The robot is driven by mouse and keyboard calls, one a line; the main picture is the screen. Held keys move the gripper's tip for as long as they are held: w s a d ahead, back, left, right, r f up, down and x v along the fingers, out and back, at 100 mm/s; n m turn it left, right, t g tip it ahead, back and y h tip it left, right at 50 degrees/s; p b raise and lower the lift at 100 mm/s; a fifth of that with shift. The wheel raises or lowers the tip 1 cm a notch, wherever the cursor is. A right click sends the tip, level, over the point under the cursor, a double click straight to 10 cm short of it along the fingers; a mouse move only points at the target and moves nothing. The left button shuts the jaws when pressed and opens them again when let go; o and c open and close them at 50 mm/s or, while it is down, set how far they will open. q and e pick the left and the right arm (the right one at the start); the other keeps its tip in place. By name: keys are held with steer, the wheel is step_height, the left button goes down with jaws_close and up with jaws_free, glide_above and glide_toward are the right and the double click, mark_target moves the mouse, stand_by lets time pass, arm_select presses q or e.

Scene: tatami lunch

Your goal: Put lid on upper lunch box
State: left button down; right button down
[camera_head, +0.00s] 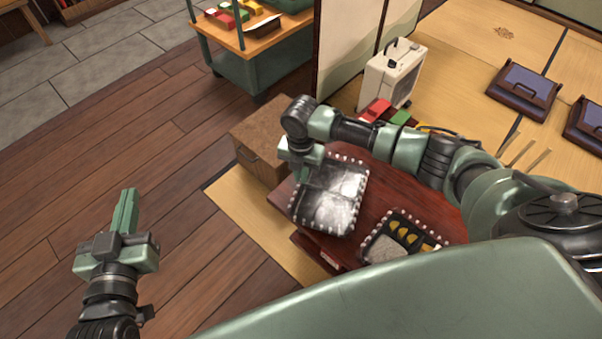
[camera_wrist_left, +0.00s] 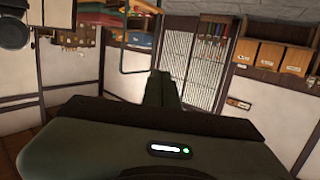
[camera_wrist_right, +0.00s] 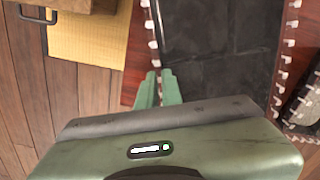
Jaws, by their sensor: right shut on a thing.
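A glossy black panel (camera_head: 330,205) with white studs along its edge, apparently the lid, is over the red-brown low table (camera_head: 384,203). It also shows in the right wrist view (camera_wrist_right: 220,50). Whether a lunch box lies under it is hidden. My right gripper (camera_head: 303,172) is at the panel's upper-left edge, its fingers (camera_wrist_right: 158,88) shut on that edge. An open black lunch box (camera_head: 385,248) with white and yellow food stands nearer to me on the table. My left gripper (camera_head: 126,208) is empty, its fingers together, over the wooden floor.
A wooden cabinet (camera_head: 262,140) stands beside the table's far left. A cream case (camera_head: 392,75) and red and green items (camera_head: 376,109) are behind my right arm. A green cart (camera_head: 245,65) stands at the back. The floor (camera_head: 130,130) around my left gripper is clear.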

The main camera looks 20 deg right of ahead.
arm_select(q)
steer(key=shift+s+a+f, duration=0.1)
steer(key=shift+a+f, duration=0.05)
steer(key=shift+f, duration=0.15)
steer(key=shift+s+f+g, duration=0.1)
steer(key=shift+f+g, duration=0.25)
steer(key=shift+g, duration=0.05)
arm_select(e)
steer(key=shift+f, duration=0.1)
steer(key=c, duration=0.9)
jaws_free()
steer(key=shift+c, duration=0.2)
arm_select(q)
steer(key=shift+f, duration=0.1)
